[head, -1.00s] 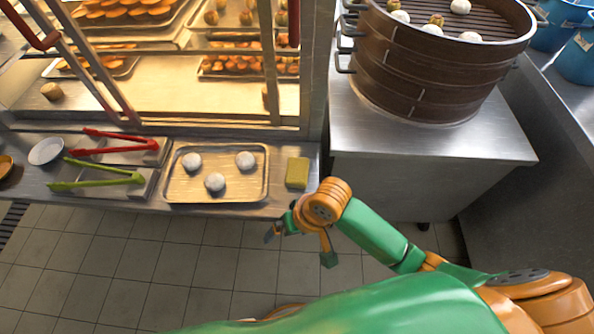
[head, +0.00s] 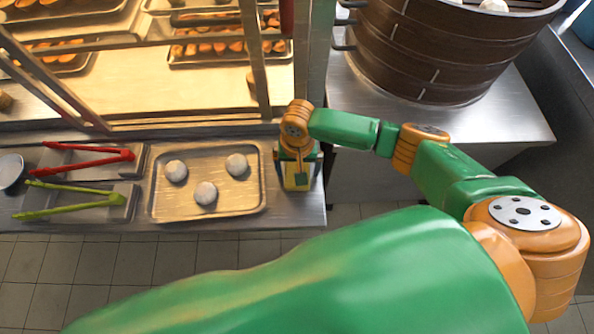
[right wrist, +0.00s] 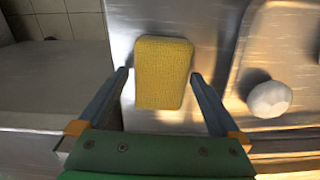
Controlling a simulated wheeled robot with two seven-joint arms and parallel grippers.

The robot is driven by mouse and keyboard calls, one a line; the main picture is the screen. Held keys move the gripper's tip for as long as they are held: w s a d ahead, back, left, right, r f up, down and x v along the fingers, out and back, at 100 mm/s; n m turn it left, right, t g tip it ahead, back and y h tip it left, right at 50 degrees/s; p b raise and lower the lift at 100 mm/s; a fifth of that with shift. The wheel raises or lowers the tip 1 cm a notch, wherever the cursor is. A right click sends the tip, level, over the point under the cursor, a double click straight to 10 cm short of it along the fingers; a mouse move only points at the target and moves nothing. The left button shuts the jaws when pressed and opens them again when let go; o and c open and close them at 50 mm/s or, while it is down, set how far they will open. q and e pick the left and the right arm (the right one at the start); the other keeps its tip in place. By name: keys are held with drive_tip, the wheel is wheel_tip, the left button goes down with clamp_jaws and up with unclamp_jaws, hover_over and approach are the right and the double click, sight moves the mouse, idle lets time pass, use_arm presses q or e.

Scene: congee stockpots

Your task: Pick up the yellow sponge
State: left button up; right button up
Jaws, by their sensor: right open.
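The yellow sponge (right wrist: 163,70) lies flat on the steel counter in the right wrist view. In the head view it is mostly hidden behind my right gripper (head: 298,178), with a little yellow showing. My right gripper (right wrist: 161,78) is open above the counter, pointing down. In the right wrist view its two fingers appear on either side of the sponge, with a gap at each side. I cannot tell how far the fingertips are above the counter. My left gripper is not in view.
A metal tray (head: 160,208) with three white buns lies left of the sponge. Red tongs (head: 90,156) and green tongs (head: 75,200) lie further left. A glass-fronted food case stands behind. A large steamer (head: 430,50) stands on a steel table to the right.

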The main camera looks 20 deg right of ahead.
sight(296, 164)
drive_tip(key=shift+w+f, duration=0.15)
drive_tip(key=shift+f, duration=0.2)
drive_tip(key=shift+r, duration=0.1)
drive_tip(key=c, duration=1.2)
drive_tip(key=shift+r, duration=0.1)
drive_tip(key=shift+r, duration=0.3)
drive_tip(key=r, duration=0.1)
drive_tip(key=r+p, duration=0.1)
drive_tip(key=r, duration=0.1)
drive_tip(key=shift+a+r+p, duration=0.15)
drive_tip(key=shift+a+p, duration=0.1)
drive_tip(key=shift+p, duration=0.1)
drive_tip(key=s+a+r, duration=0.1)
drive_tip(key=a+r+p, duration=0.1)
drive_tip(key=r, duration=0.1)
drive_tip(key=s+r, duration=0.1)
drive_tip(key=shift+s+a+r, duration=0.15)
drive_tip(key=shift+s+a, duration=0.15)
drive_tip(key=shift+a, duration=0.1)
drive_tip(key=s+a+r, duration=0.1)
drive_tip(key=s+a, duration=0.1)
drive_tip(key=s+a+r+p, duration=0.1)
drive_tip(key=s+a+r, duration=0.1)
drive_tip(key=a, duration=0.1)
drive_tip(key=s+a+r, duration=0.1)
drive_tip(key=s+a, duration=0.1)
drive_tip(key=shift+s+a+r, duration=0.2)
drive_tip(key=shift+a+r, duration=0.1)
